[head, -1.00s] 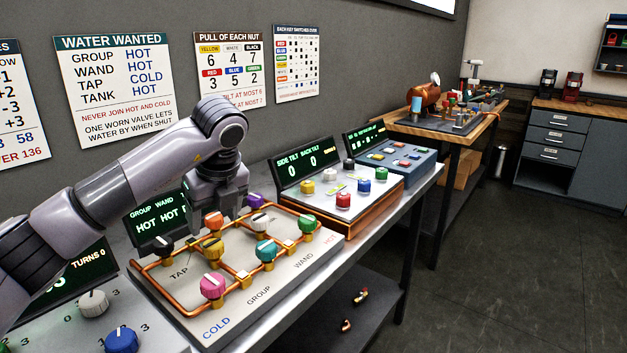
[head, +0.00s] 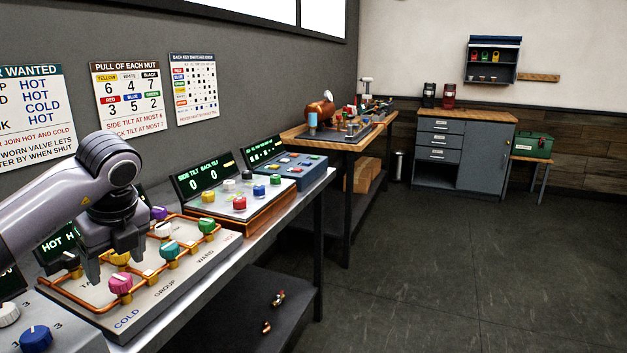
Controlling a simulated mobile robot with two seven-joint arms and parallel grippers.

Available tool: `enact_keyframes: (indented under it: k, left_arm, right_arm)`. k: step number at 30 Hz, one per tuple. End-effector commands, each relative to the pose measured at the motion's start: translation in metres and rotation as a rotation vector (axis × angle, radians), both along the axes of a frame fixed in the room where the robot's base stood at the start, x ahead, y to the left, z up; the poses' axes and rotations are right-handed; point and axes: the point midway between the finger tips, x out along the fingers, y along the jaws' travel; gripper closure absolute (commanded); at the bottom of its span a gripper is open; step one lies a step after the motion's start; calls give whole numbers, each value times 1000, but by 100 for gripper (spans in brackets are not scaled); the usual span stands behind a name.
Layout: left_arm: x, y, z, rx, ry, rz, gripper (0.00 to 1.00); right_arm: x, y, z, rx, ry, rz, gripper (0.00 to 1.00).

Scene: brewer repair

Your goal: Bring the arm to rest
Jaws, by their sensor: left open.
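My left arm comes in from the left. Its gripper (head: 116,262) is open with nothing between its fingers, pointing down over the left part of the valve panel (head: 160,300). The panel has copper pipes and coloured knobs: pink (head: 120,283), teal (head: 169,250), green (head: 206,226), purple (head: 158,213), white (head: 163,230) and black (head: 70,262). The yellow knob (head: 121,259) is partly hidden by the gripper, and the orange one cannot be made out. Whether the fingers touch any knob cannot be told. My right gripper is out of view.
A tilt panel (head: 240,207) and a blue switch box (head: 292,168) stand farther along the bench. A wooden table (head: 300,132) with a copper boiler (head: 320,109) follows. A grey cabinet (head: 485,160) and a green toolbox (head: 532,145) stand behind. The floor (head: 430,260) at right is clear.

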Motion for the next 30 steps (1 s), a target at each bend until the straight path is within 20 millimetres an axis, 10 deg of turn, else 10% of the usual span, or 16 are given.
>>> enact_keyframes:
  k: [2,9,15,22,30]
  left_arm:
    - [0,-1,-1,-2,2,-3,33]
    - [-19,-110,-89,-393,117,-405,33]
    - [-64,-211,-127,-853,131,-663,33]
    - [-110,-290,-116,-1427,-6,-725,33]
    - [-115,-301,-89,-1959,-334,-389,33]
  right_arm:
    - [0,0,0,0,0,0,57]
    - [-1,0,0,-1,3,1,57]
    - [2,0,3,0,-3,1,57]
    - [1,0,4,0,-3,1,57]
    - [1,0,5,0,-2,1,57]
